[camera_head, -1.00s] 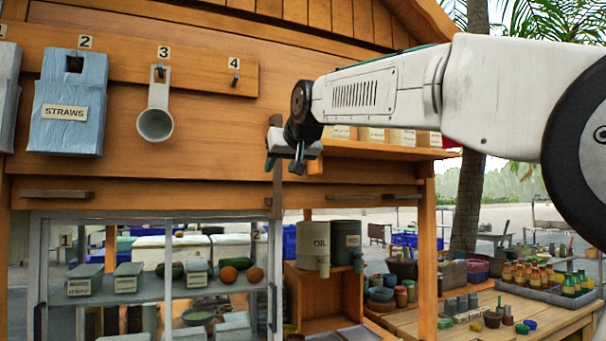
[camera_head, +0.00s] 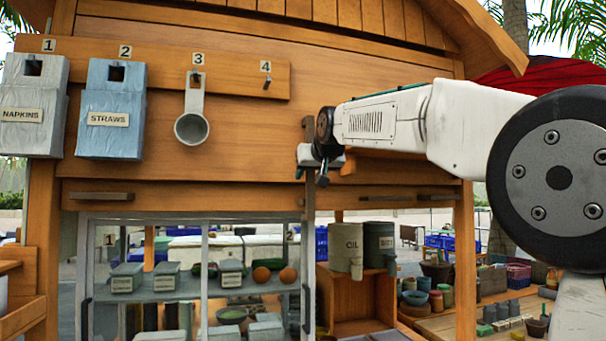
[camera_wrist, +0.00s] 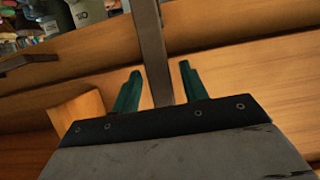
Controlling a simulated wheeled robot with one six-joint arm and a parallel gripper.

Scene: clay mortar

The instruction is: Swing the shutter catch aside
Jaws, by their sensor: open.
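The shutter catch appears to be a long, upright grey-brown bar (camera_head: 309,200) over the lower edge of the wooden shutter (camera_head: 250,135). Its upper end shows just above my gripper. My gripper (camera_head: 312,175) is at the bar's upper part. In the wrist view the same bar (camera_wrist: 150,40) runs between the two green fingers of my gripper (camera_wrist: 159,72). The fingers are open, one on each side, with visible gaps to the bar. I cannot tell how deep the bar sits between them.
A napkins box (camera_head: 33,105), a straws box (camera_head: 116,108) and a ladle (camera_head: 192,120) hang left on a numbered rail (camera_head: 235,75); hook 4 is empty. A glazed case (camera_head: 205,225) stands below. An oil canister (camera_head: 346,245) stands to its right. A wooden ledge (camera_head: 375,168) is beside my gripper.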

